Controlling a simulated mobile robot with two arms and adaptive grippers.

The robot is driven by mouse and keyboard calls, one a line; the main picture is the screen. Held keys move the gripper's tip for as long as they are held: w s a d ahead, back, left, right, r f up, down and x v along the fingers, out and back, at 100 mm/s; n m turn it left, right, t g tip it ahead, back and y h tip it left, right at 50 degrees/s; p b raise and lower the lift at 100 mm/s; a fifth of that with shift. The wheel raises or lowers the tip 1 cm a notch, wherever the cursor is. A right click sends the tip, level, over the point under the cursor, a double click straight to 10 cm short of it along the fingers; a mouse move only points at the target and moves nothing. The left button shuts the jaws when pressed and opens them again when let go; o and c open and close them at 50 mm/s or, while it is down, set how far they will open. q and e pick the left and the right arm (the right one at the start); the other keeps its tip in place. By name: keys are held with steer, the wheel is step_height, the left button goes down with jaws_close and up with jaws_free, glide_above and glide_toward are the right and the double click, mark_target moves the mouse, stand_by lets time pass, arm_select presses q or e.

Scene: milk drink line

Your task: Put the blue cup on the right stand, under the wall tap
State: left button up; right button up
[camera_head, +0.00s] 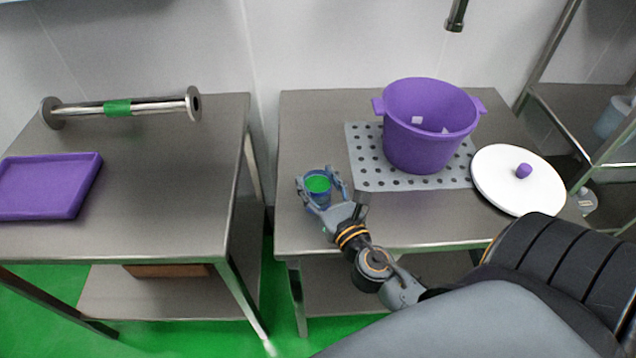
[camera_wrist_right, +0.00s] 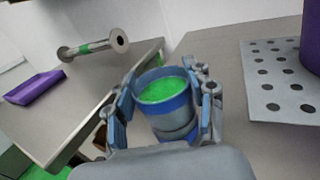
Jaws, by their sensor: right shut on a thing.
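The blue cup (camera_head: 318,186) with green inside is between the fingers of my right gripper (camera_head: 322,190), at the left part of the right stand (camera_head: 300,130). In the right wrist view the cup (camera_wrist_right: 165,100) is upright, with a finger of the gripper (camera_wrist_right: 168,105) on each side, shut on it. I cannot tell whether its base touches the stand. The wall tap (camera_head: 456,15) hangs at the top, above and behind a purple pot (camera_head: 425,150). My left gripper is not in view.
The pot stands on a perforated grey plate (camera_head: 375,178) with small white pieces inside. A white lid (camera_head: 500,185) with a purple knob lies to its right. The left table holds a purple tray (camera_head: 50,185) and a metal spool (camera_head: 80,109). A gap separates the tables.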

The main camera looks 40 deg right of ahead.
steer(key=shift+f, duration=0.1)
steer(key=o, duration=1.5)
steer(key=s+b, duration=0.2)
steer(key=s, duration=0.1)
steer(key=s+a+b, duration=0.1)
steer(key=s+b, duration=0.1)
steer(key=s, duration=0.2)
steer(key=s+b, duration=0.2)
steer(key=s, duration=0.2)
steer(key=shift+a, duration=0.35)
steer(key=shift+s+a+r, duration=0.1)
steer(key=shift+s+r, duration=0.1)
steer(key=shift+s, duration=0.25)
